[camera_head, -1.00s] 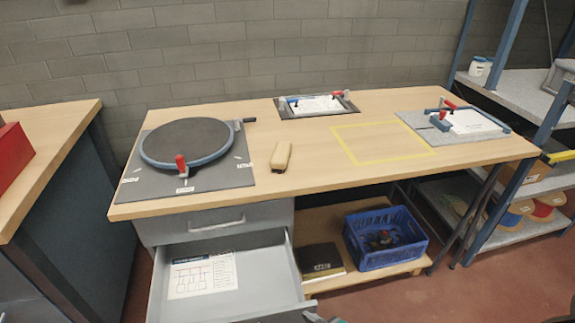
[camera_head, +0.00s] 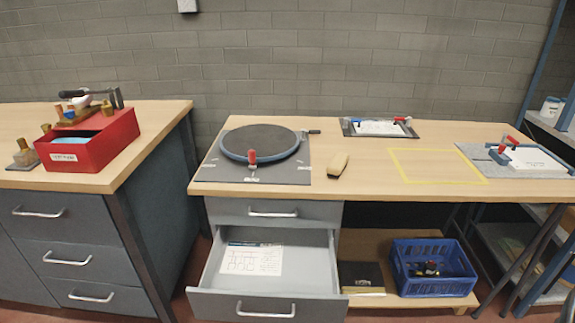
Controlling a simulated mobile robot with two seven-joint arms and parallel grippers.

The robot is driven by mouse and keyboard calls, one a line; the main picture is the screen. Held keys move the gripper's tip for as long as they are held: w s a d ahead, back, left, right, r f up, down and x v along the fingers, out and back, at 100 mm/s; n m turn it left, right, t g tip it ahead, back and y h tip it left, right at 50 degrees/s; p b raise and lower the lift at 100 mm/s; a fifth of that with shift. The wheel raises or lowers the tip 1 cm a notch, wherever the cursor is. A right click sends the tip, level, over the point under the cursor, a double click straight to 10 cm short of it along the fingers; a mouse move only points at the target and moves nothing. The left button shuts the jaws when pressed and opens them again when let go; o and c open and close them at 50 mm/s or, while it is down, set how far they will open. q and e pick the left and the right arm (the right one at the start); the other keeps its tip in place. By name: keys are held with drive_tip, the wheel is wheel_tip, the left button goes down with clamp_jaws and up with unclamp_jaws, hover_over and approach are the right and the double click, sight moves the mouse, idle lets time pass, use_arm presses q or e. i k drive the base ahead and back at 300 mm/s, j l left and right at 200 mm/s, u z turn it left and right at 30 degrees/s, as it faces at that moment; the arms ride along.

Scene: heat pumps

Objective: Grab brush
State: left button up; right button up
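A tan, elongated block with a darker underside, which looks like the brush (camera_head: 338,164), lies on the wooden workbench (camera_head: 380,182). It sits just right of the round dark turntable (camera_head: 261,143) and left of the yellow taped square. No bristles can be made out at this size. Neither of my grippers shows in the head view.
An open drawer (camera_head: 309,268) with a printed sheet juts out below the bench. A blue crate (camera_head: 433,268) stands on the lower shelf. A red box (camera_head: 90,142) with parts sits on the left cabinet. The yellow-taped square (camera_head: 434,166) is empty.

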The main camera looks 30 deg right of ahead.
sight(339, 163)
drive_tip(key=l+u, duration=0.1)
drive_tip(key=u, duration=0.3)
drive_tip(key=l+u, duration=0.1)
drive_tip(key=u, duration=0.25)
drive_tip(key=l+u, duration=0.1)
drive_tip(key=u, duration=0.3)
drive_tip(key=k+l, duration=0.15)
drive_tip(key=l, duration=0.2)
drive_tip(key=k+l, duration=0.15)
drive_tip(key=l, duration=0.2)
drive_tip(key=k+l, duration=0.15)
drive_tip(key=l, duration=0.15)
drive_tip(key=k+l, duration=0.15)
drive_tip(key=l, duration=0.2)
drive_tip(key=k+l, duration=0.15)
drive_tip(key=l, duration=0.2)
